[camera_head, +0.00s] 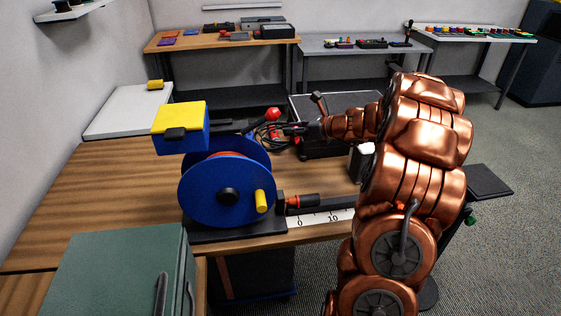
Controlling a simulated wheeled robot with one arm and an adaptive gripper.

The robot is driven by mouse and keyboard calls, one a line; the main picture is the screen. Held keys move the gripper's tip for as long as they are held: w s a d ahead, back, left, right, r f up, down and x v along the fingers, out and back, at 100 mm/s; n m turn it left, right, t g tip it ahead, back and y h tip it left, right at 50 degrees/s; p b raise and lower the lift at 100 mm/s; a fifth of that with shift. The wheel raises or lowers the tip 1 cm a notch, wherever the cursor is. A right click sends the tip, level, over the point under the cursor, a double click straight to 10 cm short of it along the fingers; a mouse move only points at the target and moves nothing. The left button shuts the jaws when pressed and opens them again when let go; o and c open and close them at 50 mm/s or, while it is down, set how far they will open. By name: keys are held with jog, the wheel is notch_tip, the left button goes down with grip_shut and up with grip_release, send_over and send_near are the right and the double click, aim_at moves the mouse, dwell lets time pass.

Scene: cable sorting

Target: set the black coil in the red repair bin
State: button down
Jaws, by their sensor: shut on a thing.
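My gripper (289,131) is at the end of my copper arm, pointing left over the far part of the wooden table, behind the blue reel. It is shut, with the loops of the black coil (268,140) at its fingertips. The coil is partly hidden by the reel, and I cannot tell whether it hangs clear or touches the table. I cannot make out a red repair bin. A red ball-shaped piece (272,114) shows just above the coil.
A blue reel (226,188) with a yellow handle stands in front of the gripper. A blue box with a yellow top (180,127) is left of it. A ruler (322,217) lies front right, a green cabinet (120,265) stands front left. The table's left part is clear.

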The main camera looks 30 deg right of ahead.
notch_tip(320, 180, down, 13)
jog(key=shift+r+p, duration=0.1)
jog(key=shift+p, duration=0.45)
jog(key=shift+f, duration=0.2)
jog(key=c, duration=0.9)
grip_release()
jog(key=shift+r, duration=0.1)
